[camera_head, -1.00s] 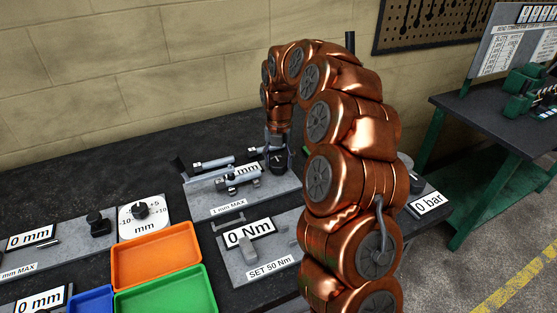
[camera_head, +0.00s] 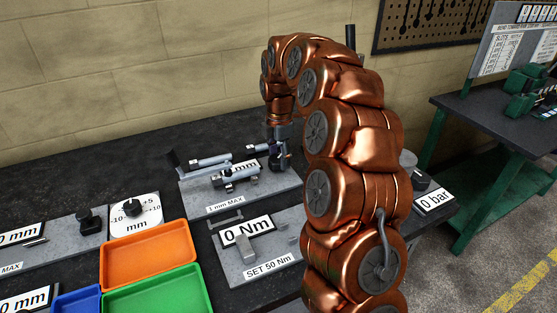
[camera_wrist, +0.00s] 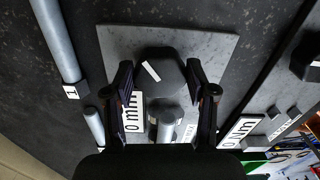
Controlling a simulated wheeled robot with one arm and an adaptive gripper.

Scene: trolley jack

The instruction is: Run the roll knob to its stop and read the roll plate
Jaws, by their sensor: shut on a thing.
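The dark faceted roll knob (camera_wrist: 160,76), with a white index mark on top, sits between the fingers of my gripper (camera_wrist: 160,72) in the wrist view. My gripper is shut on it. In the head view my gripper (camera_head: 281,160) is at the right part of the grey base plate (camera_head: 228,203), and its fingers hide most of the knob. The white roll plate reads "0 mm" in the wrist view (camera_wrist: 132,113), beside the left finger. In the head view only its "mm" part (camera_head: 245,165) shows behind grey cylinders. A label (camera_head: 225,205) reads "1 mm MAX".
Grey cylinders (camera_head: 235,175) lie close to my gripper. In front is a station with a "0 Nm" plate (camera_head: 246,229). Orange (camera_head: 148,253) and green trays (camera_head: 160,292) and a dial (camera_head: 133,210) are to the left. A "0 bar" plate (camera_head: 434,200) is to the right.

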